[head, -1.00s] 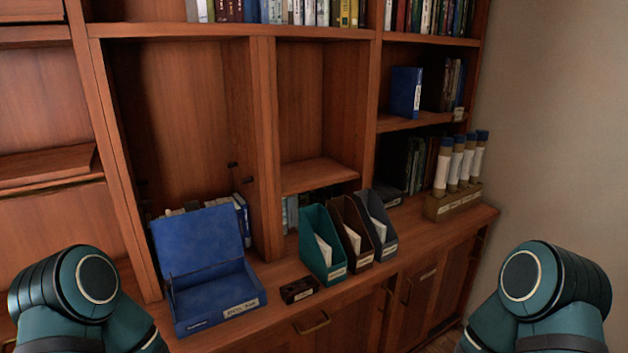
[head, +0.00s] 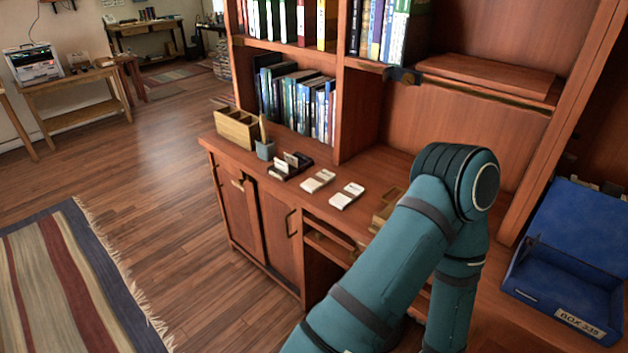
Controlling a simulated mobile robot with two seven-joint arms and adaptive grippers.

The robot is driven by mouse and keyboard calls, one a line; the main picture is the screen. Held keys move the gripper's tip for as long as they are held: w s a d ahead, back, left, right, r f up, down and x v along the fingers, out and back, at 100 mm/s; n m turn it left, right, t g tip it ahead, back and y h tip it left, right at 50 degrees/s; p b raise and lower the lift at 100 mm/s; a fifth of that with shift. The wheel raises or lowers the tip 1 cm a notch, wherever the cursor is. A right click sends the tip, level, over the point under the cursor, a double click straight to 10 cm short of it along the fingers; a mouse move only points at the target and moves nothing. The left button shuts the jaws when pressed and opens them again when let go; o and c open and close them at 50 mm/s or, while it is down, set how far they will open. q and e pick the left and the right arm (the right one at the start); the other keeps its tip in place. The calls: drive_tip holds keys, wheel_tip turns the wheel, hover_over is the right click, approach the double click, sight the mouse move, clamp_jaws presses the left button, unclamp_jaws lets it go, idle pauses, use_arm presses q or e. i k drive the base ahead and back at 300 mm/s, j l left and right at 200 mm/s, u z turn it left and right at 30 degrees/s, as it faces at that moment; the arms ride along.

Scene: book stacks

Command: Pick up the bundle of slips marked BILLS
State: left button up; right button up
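Two small white bundles of slips lie flat on the wooden counter in the head view, the left one (head: 318,181) and the right one (head: 346,196) a little nearer. Their markings are too small to read, so I cannot tell whether either says BILLS. A teal arm of mine crosses the foreground to the right of them. Neither of my grippers shows in the head view.
A dark tray (head: 277,174) with upright pale cards, a grey cup (head: 265,150) and a wooden divided box (head: 238,129) stand left of the bundles. A blue open box (head: 568,262) labelled BOX 335 is at right. The counter (head: 375,165) behind the bundles is clear.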

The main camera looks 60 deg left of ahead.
sight(341, 200)
drive_tip(key=u, duration=1.95)
drive_tip(key=j+z, duration=0.1)
drive_tip(key=z, duration=0.3)
drive_tip(key=i+j+z, duration=0.1)
drive_tip(key=z, duration=0.25)
drive_tip(key=j+z, duration=0.15)
drive_tip(key=z, duration=0.25)
drive_tip(key=i+j+z, duration=0.1)
drive_tip(key=z, duration=0.3)
drive_tip(key=j+z, duration=0.25)
drive_tip(key=j, duration=0.25)
drive_tip(key=k+j+z, duration=0.1)
drive_tip(key=j+z, duration=0.2)
drive_tip(key=j, duration=0.15)
